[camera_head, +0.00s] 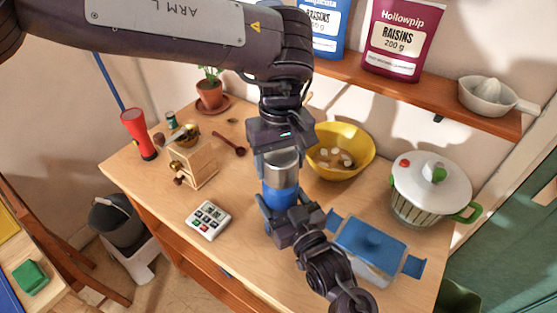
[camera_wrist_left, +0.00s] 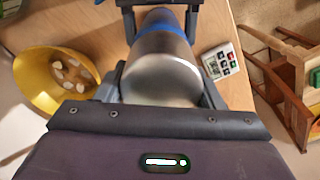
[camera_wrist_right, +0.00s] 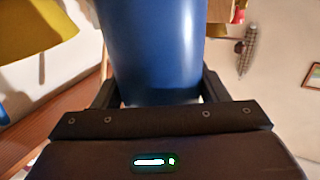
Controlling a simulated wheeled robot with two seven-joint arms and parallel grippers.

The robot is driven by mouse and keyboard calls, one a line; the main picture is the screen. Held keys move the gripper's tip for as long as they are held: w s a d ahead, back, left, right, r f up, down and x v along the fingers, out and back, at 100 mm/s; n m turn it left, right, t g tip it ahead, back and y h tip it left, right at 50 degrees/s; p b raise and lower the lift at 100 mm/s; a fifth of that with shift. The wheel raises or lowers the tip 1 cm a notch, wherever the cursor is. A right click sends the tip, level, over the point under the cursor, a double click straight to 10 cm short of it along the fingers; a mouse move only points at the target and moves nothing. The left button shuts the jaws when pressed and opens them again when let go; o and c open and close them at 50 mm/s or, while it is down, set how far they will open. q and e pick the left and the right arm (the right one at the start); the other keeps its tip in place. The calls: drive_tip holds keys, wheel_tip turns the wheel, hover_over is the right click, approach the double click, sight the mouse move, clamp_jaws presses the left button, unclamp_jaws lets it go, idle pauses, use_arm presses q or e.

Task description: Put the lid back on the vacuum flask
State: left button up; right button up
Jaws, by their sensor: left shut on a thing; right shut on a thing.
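The silver lid (camera_head: 283,166) of the vacuum flask is between the fingers of my left gripper (camera_head: 281,156), which is shut on it from above. The lid also fills the middle of the left wrist view (camera_wrist_left: 160,75), with blue just beyond it. The blue flask body (camera_head: 280,194) is directly below the lid, and my right gripper (camera_head: 284,208) is shut around it. The blue body stands large between the fingers in the right wrist view (camera_wrist_right: 152,50). Lid and body look in line; I cannot tell whether the lid is fully seated.
A yellow bowl (camera_head: 354,168), a white pot (camera_head: 435,180) and a blue-lidded box (camera_head: 372,238) stand to the right. A calculator (camera_head: 208,220), a wooden grinder (camera_head: 194,166) and a red torch (camera_head: 138,132) are to the left. A shelf (camera_head: 420,99) runs above.

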sight(281, 152)
use_arm(q)
drive_tip(key=m, duration=0.4)
drive_tip(key=shift+d, duration=0.15)
drive_tip(key=o, duration=1)
drive_tip(key=shift+c, duration=0.2)
drive_tip(key=shift+r, duration=2.3)
